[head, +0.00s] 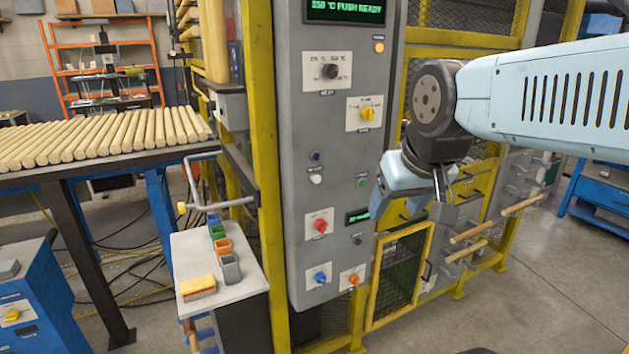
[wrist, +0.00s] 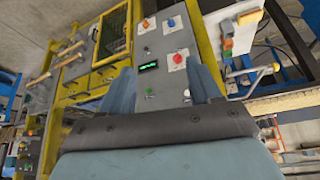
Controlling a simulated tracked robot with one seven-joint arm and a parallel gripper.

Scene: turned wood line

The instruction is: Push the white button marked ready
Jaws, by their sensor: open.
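The white button (head: 316,179) is a small round cap on the grey control panel (head: 338,130), below a dark blue button (head: 316,156) and left of a green button (head: 362,181). Its label is too small to read surely. A display (head: 345,10) at the panel's top shows green text ending in "PUSH READY". My gripper (head: 393,187) is in front of the panel's right side, right of the white button and apart from it. In the wrist view my gripper (wrist: 166,82) is open and empty, with the panel between its fingers.
A red knob (head: 320,226), blue knob (head: 319,277) and orange knob (head: 353,279) sit lower on the panel, a yellow knob (head: 367,114) higher. A yellow frame (head: 267,150) borders it. A small table (head: 230,284) with coloured bins stands left. Wooden rods (head: 470,233) stick out right.

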